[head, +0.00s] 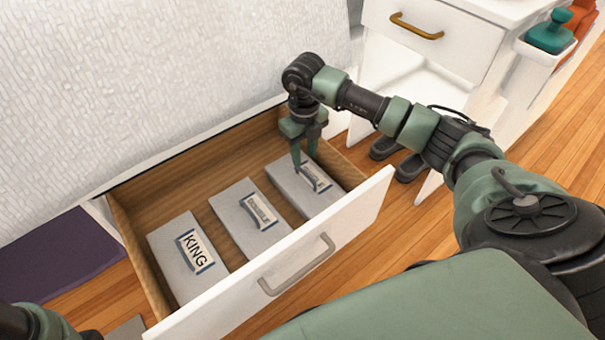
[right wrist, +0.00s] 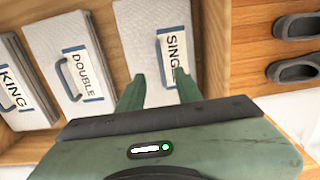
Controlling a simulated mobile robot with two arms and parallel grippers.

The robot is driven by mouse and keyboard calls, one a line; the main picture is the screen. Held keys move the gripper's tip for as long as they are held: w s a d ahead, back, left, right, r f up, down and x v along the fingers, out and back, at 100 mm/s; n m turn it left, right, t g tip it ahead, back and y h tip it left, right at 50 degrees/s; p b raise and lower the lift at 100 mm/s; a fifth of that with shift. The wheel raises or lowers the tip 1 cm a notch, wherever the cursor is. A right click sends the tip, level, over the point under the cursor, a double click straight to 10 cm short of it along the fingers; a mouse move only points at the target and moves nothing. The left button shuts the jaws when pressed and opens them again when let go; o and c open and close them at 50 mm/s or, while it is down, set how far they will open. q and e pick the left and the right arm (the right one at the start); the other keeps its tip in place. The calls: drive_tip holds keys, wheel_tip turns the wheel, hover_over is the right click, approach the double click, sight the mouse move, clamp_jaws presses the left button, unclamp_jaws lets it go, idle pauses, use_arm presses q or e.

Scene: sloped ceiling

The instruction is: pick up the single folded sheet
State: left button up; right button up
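The single folded sheet (head: 322,203) is a flat grey-white pack with a handle-like strap and a label, lying at the right end of the open drawer. In the right wrist view the sheet (right wrist: 139,35) shows a label reading "SING", the rest hidden by a finger. My right gripper (head: 304,164) points down over this pack, its fingers apart with nothing held between them. In the right wrist view the open fingers (right wrist: 160,88) straddle the label end; I cannot tell whether they touch the pack. Only a piece of my left arm shows at the lower left corner.
The double pack (head: 235,215) and the king pack (head: 172,248) lie beside it in the drawer (head: 135,205). The drawer front has a grey handle (head: 297,265). A white nightstand (head: 440,45) and dark slippers (head: 409,168) are on the right. A purple mat (head: 60,252) lies left.

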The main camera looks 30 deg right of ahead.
sight(306, 174)
drive_tip(key=shift+f+b, duration=0.35)
drive_tip(key=shift+f, duration=0.5)
drive_tip(key=f+b, duration=0.4)
drive_tip(key=shift+s+d, duration=0.15)
drive_tip(key=shift+s, duration=0.1)
drive_tip(key=shift+f+b, duration=0.4)
drive_tip(key=shift+f, duration=0.05)
drive_tip(key=shift+r, duration=0.1)
clamp_jaws()
drive_tip(key=shift+r, duration=0.1)
